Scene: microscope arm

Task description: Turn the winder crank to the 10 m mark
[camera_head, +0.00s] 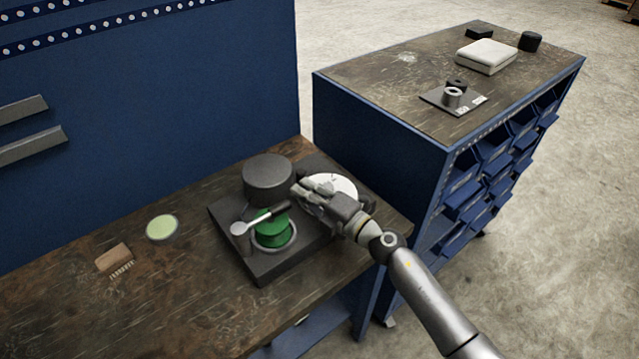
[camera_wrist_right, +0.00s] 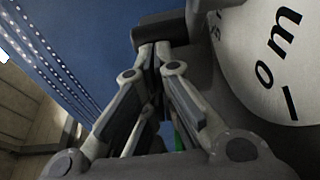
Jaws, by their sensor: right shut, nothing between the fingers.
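The winder's dark base plate (camera_head: 262,270) sits on the wooden bench. It carries a dark drum (camera_head: 268,180), a green spool (camera_head: 272,232) in a pale ring, and a white dial (camera_head: 345,186). The crank is a silver arm (camera_head: 262,217) with a round pale end (camera_head: 238,228), lying across the spool. My right gripper (camera_head: 301,188) is shut and empty, between drum and dial, covering part of the dial. In the right wrist view the closed fingertips (camera_wrist_right: 152,50) are near a dark part, contact unclear. My left gripper is not in view.
A pale green disc (camera_head: 162,228) and a brown block (camera_head: 113,257) lie on the bench to the left. A blue panel (camera_head: 150,100) stands behind. A blue bin cabinet (camera_head: 375,125) stands right, with small items on top. The bench's left front is clear.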

